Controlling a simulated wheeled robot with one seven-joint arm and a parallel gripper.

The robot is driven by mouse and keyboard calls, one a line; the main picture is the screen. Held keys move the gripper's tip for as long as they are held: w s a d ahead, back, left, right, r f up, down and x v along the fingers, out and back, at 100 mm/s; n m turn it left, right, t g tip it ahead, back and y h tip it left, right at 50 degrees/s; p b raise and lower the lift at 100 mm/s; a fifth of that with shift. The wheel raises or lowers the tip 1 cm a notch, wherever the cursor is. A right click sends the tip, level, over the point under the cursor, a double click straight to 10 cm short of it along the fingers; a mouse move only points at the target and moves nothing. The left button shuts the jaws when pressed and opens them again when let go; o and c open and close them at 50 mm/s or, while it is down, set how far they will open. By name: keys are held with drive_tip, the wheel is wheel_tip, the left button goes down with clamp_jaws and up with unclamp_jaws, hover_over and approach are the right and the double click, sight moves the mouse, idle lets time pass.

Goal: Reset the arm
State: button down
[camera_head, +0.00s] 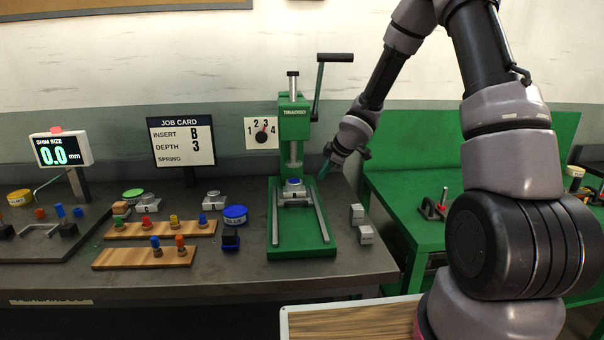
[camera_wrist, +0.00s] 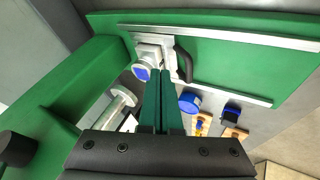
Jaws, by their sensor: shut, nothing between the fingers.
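My arm comes down from the upper right in the head view, and my gripper (camera_head: 325,171) hangs just right of the green press (camera_head: 295,125). In the wrist view my gripper (camera_wrist: 163,75) shows two green fingers shut together with nothing between them. I cannot tell whether the fingertips touch anything.
The press lever (camera_head: 318,88) rises close to my forearm. Two small grey blocks (camera_head: 357,214) stand right of the press. Wooden peg racks (camera_head: 160,228) and a blue tin (camera_head: 235,214) lie to its left. A green bench (camera_head: 400,200) stands at the right.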

drive_tip(key=s+d+r+m+h, duration=0.2)
drive_tip(key=s+d+r+m, duration=0.15)
drive_tip(key=r, duration=0.35)
drive_tip(key=s+d+r+m+t+h, duration=0.1)
drive_tip(key=s+d+r+m, duration=0.25)
drive_tip(key=r, duration=0.35)
drive_tip(key=s+d+r+m+h, duration=0.2)
drive_tip(key=s+d+r+m, duration=0.1)
drive_tip(key=s+d+r, duration=0.3)
drive_tip(key=s+a+r+m+y, duration=0.1)
drive_tip(key=s+r+m, duration=0.3)
drive_tip(key=s, duration=0.6)
drive_tip(key=s+a+r+m+y, duration=0.2)
drive_tip(key=s+r+m, duration=0.2)
drive_tip(key=s, duration=0.6)
drive_tip(key=shift+s+a+r+m, duration=0.2)
drive_tip(key=shift+s+r+m, duration=0.15)
drive_tip(key=shift+m, duration=0.65)
drive_tip(key=shift+w, duration=0.1)
